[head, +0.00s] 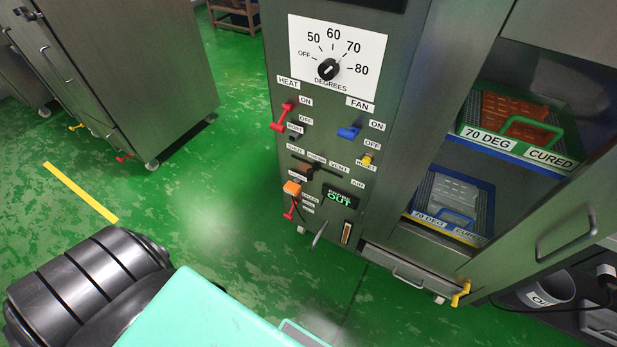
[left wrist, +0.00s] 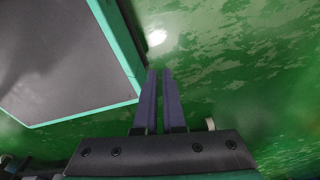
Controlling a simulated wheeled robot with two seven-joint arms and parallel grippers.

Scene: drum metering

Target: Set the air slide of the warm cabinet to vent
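The warm cabinet's control panel (head: 330,120) stands in the middle of the head view. The air slide (head: 312,170) is a small dark knob in a slanting slot under the labels SHUT, FRESH and VENT. It appears near the middle of the slot, short of the VENT label (head: 339,167); its exact setting is too small to tell. My left gripper (left wrist: 160,72) shows in the left wrist view, with a narrow gap between its two fingers and nothing in it. It points at the green floor, away from the panel. My right gripper is in no view.
The panel also has a temperature dial (head: 329,69), a red heat lever (head: 283,117), a blue fan lever (head: 349,131) and an orange knob (head: 292,188). To the right are shelves with labelled trays (head: 515,146) and an open-looking door (head: 560,215). Another metal cabinet (head: 125,70) stands left.

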